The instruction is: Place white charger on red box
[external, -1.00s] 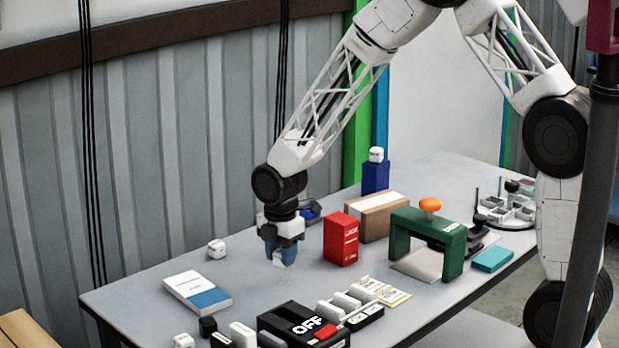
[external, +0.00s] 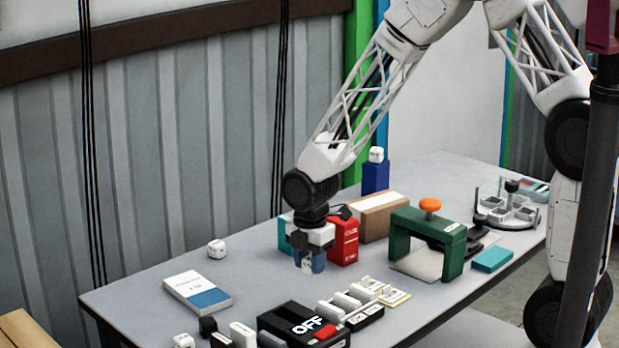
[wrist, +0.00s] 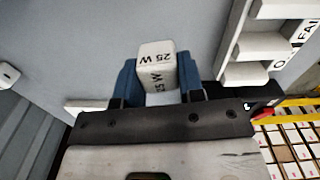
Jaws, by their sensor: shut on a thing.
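A white charger marked "25 W" (wrist: 157,65) is held between the blue fingertips of my gripper (wrist: 158,84) in the wrist view. In the external view, my gripper (external: 309,262) points down with its blue fingers shut on the charger (external: 307,266). The red box (external: 345,243) stands upright just right of and behind my gripper, partly covered by it. The top of the red box is partly hidden by the wrist. I cannot tell the exact gap between the charger and the table.
Other white cubes stand at the left (external: 217,249) and on a blue box (external: 376,154). A cardboard box (external: 382,222) and green arch (external: 402,238) stand right of the red box. A teal object (external: 285,236) is behind my gripper. A black "OFF" block (external: 290,318) lies in front.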

